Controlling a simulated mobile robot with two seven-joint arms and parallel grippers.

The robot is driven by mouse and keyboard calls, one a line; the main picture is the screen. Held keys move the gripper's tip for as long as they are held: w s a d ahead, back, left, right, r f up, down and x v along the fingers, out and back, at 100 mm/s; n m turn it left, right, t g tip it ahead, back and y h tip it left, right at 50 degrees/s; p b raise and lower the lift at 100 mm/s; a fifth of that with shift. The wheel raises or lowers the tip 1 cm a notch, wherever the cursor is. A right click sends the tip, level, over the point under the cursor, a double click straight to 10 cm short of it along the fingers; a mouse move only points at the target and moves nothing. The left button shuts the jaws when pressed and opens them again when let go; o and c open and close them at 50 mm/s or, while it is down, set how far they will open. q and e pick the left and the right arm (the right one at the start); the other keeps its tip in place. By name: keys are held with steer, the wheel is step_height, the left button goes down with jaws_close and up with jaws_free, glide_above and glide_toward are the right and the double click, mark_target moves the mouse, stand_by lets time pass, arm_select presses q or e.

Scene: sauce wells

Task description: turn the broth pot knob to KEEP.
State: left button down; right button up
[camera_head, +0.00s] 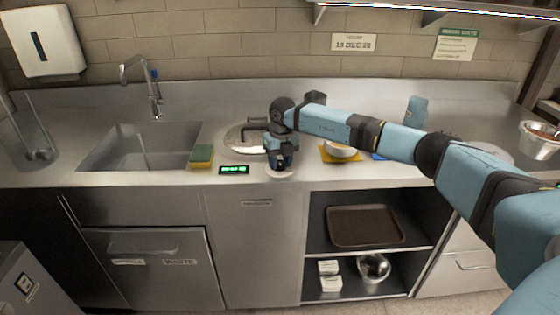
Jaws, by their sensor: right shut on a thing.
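The broth pot (235,139) is a round metal well with a lid, set into the counter behind my right gripper and partly hidden by it. My right gripper (281,167) points down at the counter's front edge and is shut on the knob. The knob itself is mostly hidden by the fingers; a pale round base (279,175) shows under them. The knob's marks and setting cannot be read. A small black display (233,170) with green characters, too small to read, lies left of the knob. My left gripper is not in view.
A green and yellow sponge (202,156) lies by the sink (100,150). A bowl (342,151) on a yellow mat (326,155) and a blue container (416,109) stand near my right arm. A brown tray (366,226) is on the open shelf below.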

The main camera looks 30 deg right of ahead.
steer(key=n, duration=1)
steer(key=shift+w+d+n+g, duration=0.1)
steer(key=shift+n+g, duration=0.2)
steer(key=shift+n, duration=0.1)
steer(key=n, duration=0.3)
steer(key=shift+n+b, duration=0.3)
steer(key=n, duration=0.4)
steer(key=shift+h, duration=0.3)
steer(key=shift+w+r+n+b, duration=0.1)
steer(key=shift+n+b, duration=0.25)
steer(key=shift+n, duration=1.15)
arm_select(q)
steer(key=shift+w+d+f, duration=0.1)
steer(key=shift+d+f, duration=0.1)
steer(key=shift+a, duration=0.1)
arm_select(e)
steer(key=shift+n, duration=0.3)
steer(key=o, duration=0.9)
